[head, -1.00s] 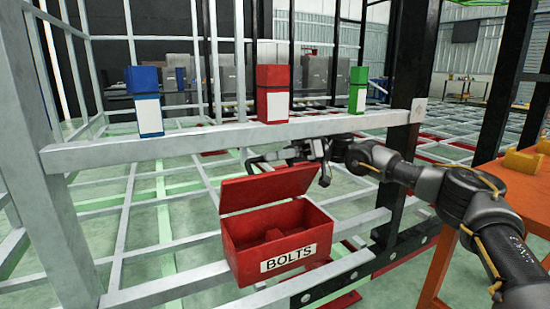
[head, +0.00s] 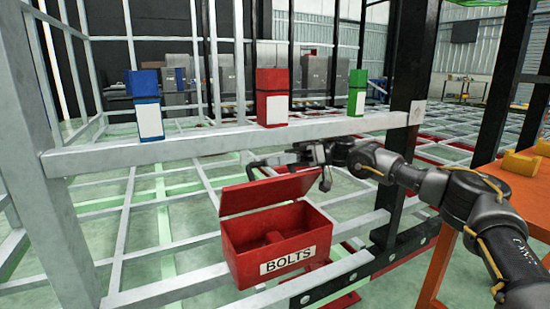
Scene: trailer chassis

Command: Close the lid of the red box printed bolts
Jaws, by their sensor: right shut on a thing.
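The red box (head: 277,265) with the white BOLTS label sits on the frame's lower rails, its front facing me. Its lid (head: 265,192) is raised and tilted, hinged at the back, so the inside shows. My right gripper (head: 288,172) is at the upper edge of the lid, with its fingers partly hidden behind it. It is shut on the lid, though the contact itself is hard to see. My left gripper is out of view.
A grey rail (head: 225,139) crosses above the box. On it stand a blue box (head: 145,88), a red box (head: 272,95) and a green box (head: 358,90). A black post (head: 408,110) stands right of the box. An orange table (head: 510,190) is at the right.

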